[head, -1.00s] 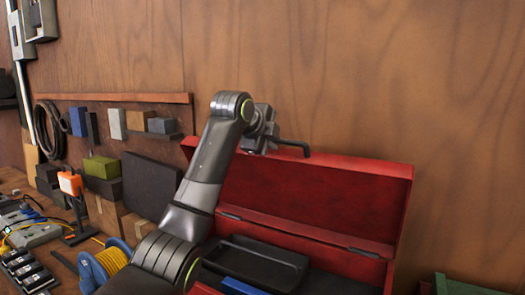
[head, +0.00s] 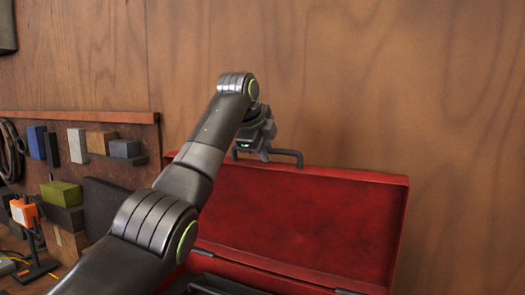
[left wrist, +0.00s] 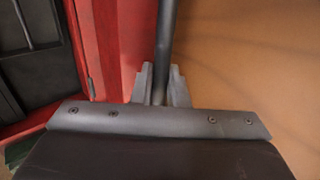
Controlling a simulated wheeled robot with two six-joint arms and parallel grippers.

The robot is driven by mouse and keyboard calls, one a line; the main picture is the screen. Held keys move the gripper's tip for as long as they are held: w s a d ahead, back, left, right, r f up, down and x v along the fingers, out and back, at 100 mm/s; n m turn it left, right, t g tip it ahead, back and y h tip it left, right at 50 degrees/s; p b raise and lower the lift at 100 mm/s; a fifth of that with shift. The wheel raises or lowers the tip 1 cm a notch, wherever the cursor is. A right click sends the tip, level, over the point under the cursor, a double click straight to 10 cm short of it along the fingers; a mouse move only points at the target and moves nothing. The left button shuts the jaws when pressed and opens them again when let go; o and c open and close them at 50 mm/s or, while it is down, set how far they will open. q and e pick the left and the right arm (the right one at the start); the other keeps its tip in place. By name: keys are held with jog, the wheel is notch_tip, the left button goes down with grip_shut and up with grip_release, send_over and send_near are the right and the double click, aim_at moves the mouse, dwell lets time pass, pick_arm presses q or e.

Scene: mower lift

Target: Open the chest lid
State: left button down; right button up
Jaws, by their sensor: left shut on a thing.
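The red chest's lid (head: 310,215) stands raised, its inner face showing in the head view. A dark bar handle (head: 287,154) sticks out at the lid's top edge. My left gripper (head: 247,150) is at that handle, at the lid's upper left. In the left wrist view the fingers (left wrist: 160,88) are shut on the dark handle bar (left wrist: 167,35), next to the red lid (left wrist: 125,45). The chest body is mostly below the head view; its dark inside (left wrist: 25,55) shows in the wrist view. My right gripper is out of view.
A wooden wall (head: 430,100) stands behind the lid. At left are a brown rack with small blocks (head: 77,145), a green block (head: 61,193), an orange device (head: 24,211) and a dark panel (head: 112,208). My left arm crosses the chest's left side.

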pick_arm(q)
jog(key=shift+f, duration=0.4)
jog(key=c, duration=1.8)
grip_release()
jog(key=shift+s+r+b, duration=0.15)
jog(key=shift+r+b, duration=0.15)
jog(key=shift+b, duration=0.1)
jog(key=b+v, duration=0.4)
jog(key=v, duration=1.3)
jog(key=shift+a+r+b, duration=0.1)
jog(key=shift+b, duration=0.2)
